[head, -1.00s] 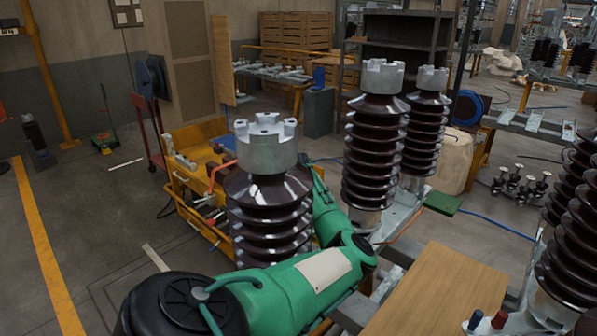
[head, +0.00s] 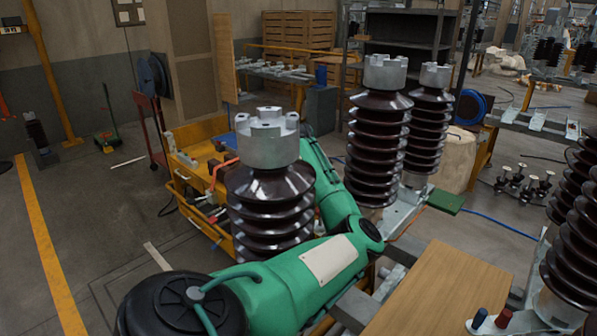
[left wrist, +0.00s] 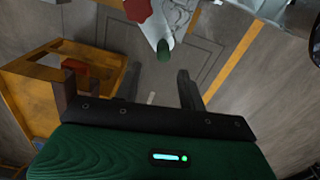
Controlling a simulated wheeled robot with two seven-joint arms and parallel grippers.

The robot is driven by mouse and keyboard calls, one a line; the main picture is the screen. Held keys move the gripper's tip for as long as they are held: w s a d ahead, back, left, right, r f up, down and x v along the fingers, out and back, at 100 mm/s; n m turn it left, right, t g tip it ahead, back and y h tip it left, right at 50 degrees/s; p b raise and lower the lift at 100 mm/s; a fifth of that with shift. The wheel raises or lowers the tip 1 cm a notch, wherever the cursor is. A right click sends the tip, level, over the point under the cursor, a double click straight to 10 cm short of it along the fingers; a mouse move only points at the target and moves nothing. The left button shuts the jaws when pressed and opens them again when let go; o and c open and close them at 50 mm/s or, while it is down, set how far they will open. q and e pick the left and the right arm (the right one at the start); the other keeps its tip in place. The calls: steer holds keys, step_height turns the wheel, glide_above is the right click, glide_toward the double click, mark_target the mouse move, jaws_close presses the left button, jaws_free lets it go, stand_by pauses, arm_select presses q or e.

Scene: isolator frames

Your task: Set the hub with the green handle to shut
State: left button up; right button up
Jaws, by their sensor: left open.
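In the left wrist view, a pale metal lever with a dark green tip (left wrist: 164,50) points down toward my left gripper (left wrist: 127,83). A red part (left wrist: 137,9) sits beside the lever at the top edge. The hub body is mostly cut off or too unclear to tell its setting. My left gripper is open and empty, with the green tip beyond its fingers, between them and nearer the right finger; they look apart. In the head view my left gripper is hidden behind the nearest insulator (head: 268,195). The green handle is not visible there. My right gripper is not in view.
Two more ribbed insulators (head: 378,140) (head: 428,120) stand behind the nearest one. A yellow cart (head: 200,150) stands left of it. A wooden board (head: 440,300) and blue (head: 479,318) and red (head: 502,318) knobs are at lower right. Open floor (head: 90,220) lies left.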

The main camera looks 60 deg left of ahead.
arm_select(q)
step_height(320, 180, up, 6)
steer(key=shift+r+b, duration=0.15)
steer(key=shift+b, duration=0.15)
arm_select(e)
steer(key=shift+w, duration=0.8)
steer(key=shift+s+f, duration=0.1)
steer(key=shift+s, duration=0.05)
